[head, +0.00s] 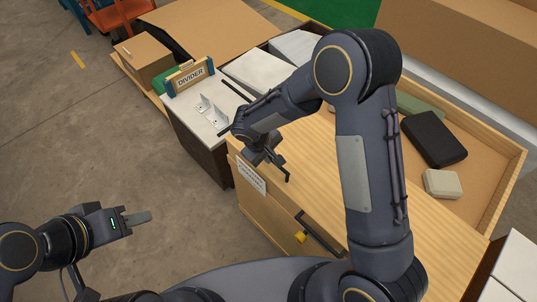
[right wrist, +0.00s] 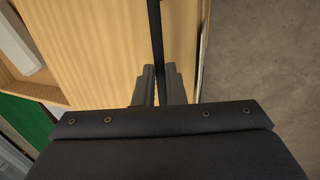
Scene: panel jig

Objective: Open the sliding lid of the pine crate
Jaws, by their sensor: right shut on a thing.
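The pine crate (head: 523,165) stands at the right in the head view. Its light wooden lid (head: 312,150) covers the left part. The right part is uncovered and shows the inside. My right gripper (head: 270,158) is at the lid's left edge, shut on a dark bar handle (right wrist: 156,30). The fingers (right wrist: 158,88) show on both sides of this bar in the right wrist view. My forearm hides part of the lid. My left gripper (head: 137,218) is over bare floor at the left, away from the crate; its finger gap is not visible.
A black case (head: 434,139) and a beige box (head: 442,184) lie in the uncovered part. A dark handle (head: 320,236) and a yellow piece (head: 300,237) are on the crate's front. A side table with a DIVIDER sign (head: 190,76) stands behind left. The floor at left is clear.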

